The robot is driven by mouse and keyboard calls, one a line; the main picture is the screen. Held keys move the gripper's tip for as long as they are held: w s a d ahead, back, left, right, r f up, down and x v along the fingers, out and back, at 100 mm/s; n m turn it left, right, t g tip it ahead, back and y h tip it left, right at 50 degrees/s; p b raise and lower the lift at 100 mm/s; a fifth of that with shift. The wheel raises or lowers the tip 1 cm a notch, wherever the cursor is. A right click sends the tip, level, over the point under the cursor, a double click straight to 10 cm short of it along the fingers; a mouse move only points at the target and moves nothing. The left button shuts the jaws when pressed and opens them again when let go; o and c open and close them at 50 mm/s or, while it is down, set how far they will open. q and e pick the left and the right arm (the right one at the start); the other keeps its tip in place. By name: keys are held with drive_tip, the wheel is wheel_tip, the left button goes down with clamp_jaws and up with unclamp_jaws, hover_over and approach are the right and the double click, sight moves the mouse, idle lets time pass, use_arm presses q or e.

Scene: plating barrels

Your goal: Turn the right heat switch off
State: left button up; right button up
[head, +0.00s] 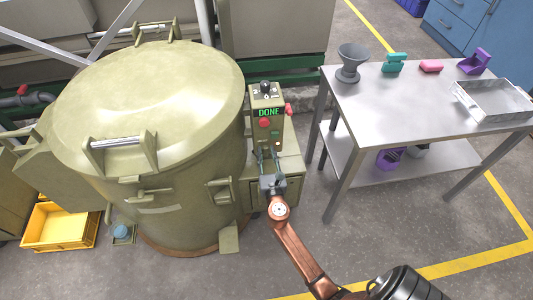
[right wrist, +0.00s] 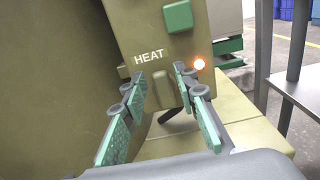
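The control box (head: 267,120) stands beside the barrel and its green display reads DONE. In the right wrist view, its face (right wrist: 150,30) carries the label HEAT, with a small lit orange lamp (right wrist: 199,64) to the right. A grey switch part (right wrist: 163,90) sits below the label, between my fingers; its exact position is hard to tell. My right gripper (head: 268,160) is at the lower front of the box. In the right wrist view, its green-padded fingers (right wrist: 163,80) are apart, with nothing clearly gripped. My left gripper is not in view.
The large olive barrel (head: 150,100) stands left of the box. A red button (head: 264,122), a black knob (head: 265,88) and a red side handle (head: 289,109) are on the box. A metal table (head: 400,100) stands right, with floor between. A yellow crate (head: 60,227) is at left.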

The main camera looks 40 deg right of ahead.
clamp_jaws()
